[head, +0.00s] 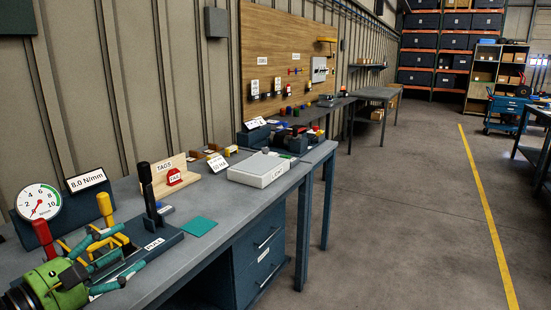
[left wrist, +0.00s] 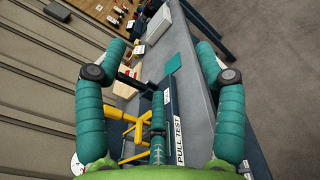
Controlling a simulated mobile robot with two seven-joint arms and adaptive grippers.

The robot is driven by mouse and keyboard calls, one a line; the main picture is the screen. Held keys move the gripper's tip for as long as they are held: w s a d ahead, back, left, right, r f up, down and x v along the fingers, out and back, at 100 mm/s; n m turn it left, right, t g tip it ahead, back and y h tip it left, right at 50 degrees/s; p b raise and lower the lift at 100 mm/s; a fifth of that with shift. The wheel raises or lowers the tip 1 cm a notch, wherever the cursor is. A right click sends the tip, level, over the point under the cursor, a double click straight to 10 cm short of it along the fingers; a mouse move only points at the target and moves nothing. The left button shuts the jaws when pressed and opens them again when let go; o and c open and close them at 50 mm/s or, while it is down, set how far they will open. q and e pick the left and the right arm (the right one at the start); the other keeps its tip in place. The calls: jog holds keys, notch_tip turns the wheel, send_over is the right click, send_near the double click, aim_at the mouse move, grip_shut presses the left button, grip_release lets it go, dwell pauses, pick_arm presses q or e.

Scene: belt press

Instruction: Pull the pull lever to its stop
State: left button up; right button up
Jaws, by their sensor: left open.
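The pull lever (head: 147,182) is a black upright bar with a thicker grip on top. It stands on the dark base (head: 158,246) of the pull tester at the bench's front left. In the left wrist view, the base's PULL TEST label (left wrist: 179,141) shows between the fingers. My left gripper (head: 126,250), green with teal fingers, is at the lower left of the head view, nearer than the lever and apart from its grip. Its fingers are spread wide and empty, also in the left wrist view (left wrist: 160,75). My right gripper is out of view.
A red handle (head: 44,238) and a yellow handle (head: 105,206) stand close to my left gripper. Behind them are a round gauge (head: 38,203) and an 8.0 N/mm sign (head: 87,179). A teal pad (head: 199,227) and a white box (head: 262,169) lie farther right.

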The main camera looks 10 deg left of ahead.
pick_arm(q)
jog(key=s+a+f+m+g+y, duration=0.25)
jog(key=f+m+y, duration=0.55)
jog(key=m, duration=0.9)
jog(key=s+a+f+m+g+y, duration=0.1)
jog(key=s+a+f+m+y, duration=0.15)
jog(key=f+m+y, duration=1)
jog(key=s+d+f+g+h, duration=0.5)
jog(key=s+d+f+h, duration=0.25)
jog(key=d, duration=0.25)
jog(key=s+d+f+g+h, duration=0.5)
jog(key=s+d+f+h, duration=0.25)
jog(key=d, duration=0.25)
notch_tip(320, 180, down, 21)
jog(key=a+p, duration=0.1)
jog(key=p, duration=0.1)
jog(key=s+a+f+g, duration=0.1)
jog(key=s+f, duration=0.5)
jog(key=s, duration=0.2)
jog(key=s+a+f+g+p, duration=0.1)
jog(key=s+f, duration=0.5)
jog(key=s, duration=0.3)
jog(key=shift+a+f, duration=0.3)
jog(key=shift+a, duration=0.1)
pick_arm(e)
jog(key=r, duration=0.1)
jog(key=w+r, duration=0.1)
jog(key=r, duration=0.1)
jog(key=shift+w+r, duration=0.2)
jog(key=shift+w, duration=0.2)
